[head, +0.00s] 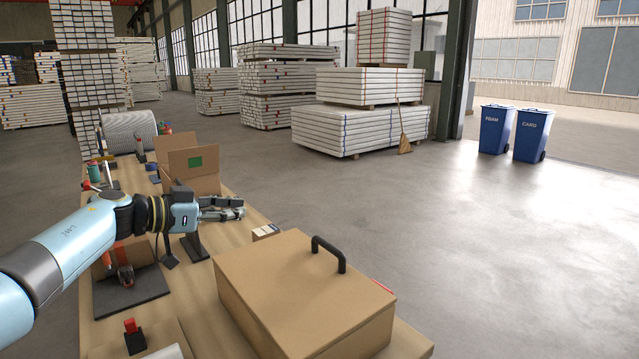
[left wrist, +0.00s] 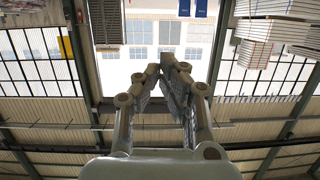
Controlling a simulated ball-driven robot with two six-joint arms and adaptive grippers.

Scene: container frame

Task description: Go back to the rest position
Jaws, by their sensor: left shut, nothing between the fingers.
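My left arm comes in from the left in the head view. My left gripper (head: 238,208) is held over the wooden workbench (head: 205,300), pointing right. Its fingers are shut and nothing shows between them. In the left wrist view the left gripper (left wrist: 172,65) has its fingertips together, against windows and ceiling. My right gripper is in neither view.
A large brown box with a black handle (head: 300,290) stands at the bench's near right. An open cardboard box (head: 190,170) is behind the gripper. Clamps and tools lie along the bench. Two blue bins (head: 497,130) stand far right; the floor between is clear.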

